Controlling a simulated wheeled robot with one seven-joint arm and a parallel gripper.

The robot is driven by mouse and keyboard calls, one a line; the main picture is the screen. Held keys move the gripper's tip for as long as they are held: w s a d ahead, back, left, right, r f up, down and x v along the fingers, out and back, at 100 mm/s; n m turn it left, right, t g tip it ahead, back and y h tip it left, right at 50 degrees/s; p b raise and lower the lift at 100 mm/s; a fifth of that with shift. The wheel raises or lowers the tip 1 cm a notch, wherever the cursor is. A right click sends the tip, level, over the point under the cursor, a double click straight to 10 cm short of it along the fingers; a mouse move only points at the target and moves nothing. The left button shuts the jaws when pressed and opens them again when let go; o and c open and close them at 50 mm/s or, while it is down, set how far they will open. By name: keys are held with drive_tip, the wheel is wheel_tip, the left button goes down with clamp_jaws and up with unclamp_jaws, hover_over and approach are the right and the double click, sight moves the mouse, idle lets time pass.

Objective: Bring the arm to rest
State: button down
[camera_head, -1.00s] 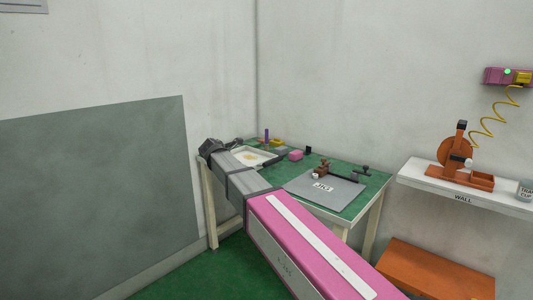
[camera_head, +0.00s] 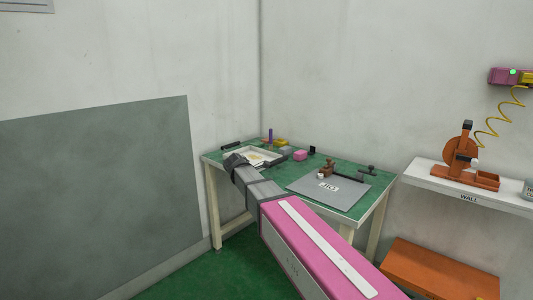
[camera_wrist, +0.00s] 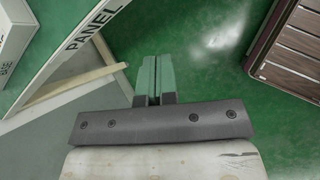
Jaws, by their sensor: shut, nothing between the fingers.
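My arm, with a pink link and grey wrist sections, reaches from the lower right toward the green-topped table (camera_head: 345,204) in the head view. My gripper shows in the wrist view (camera_wrist: 154,62), its two green fingers shut together with nothing between them. In that view it points down over the green floor, beside the table edge marked PANEL (camera_wrist: 95,25). In the head view the fingers are hidden, and the wrist end is near the table's left front side.
A white WALL shelf (camera_head: 428,181) with an orange device (camera_head: 460,153) is at right. An orange bench (camera_head: 440,268) stands below. A slatted brown thing (camera_wrist: 290,45) is beside open floor.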

drive_tip(key=s+d+f+m+g+y, duration=0.5)
drive_tip(key=s+d+f+m, duration=1.6)
drive_tip(key=d, duration=0.3)
drive_tip(key=shift+s+m, duration=0.25)
drive_tip(key=shift+m, duration=0.65)
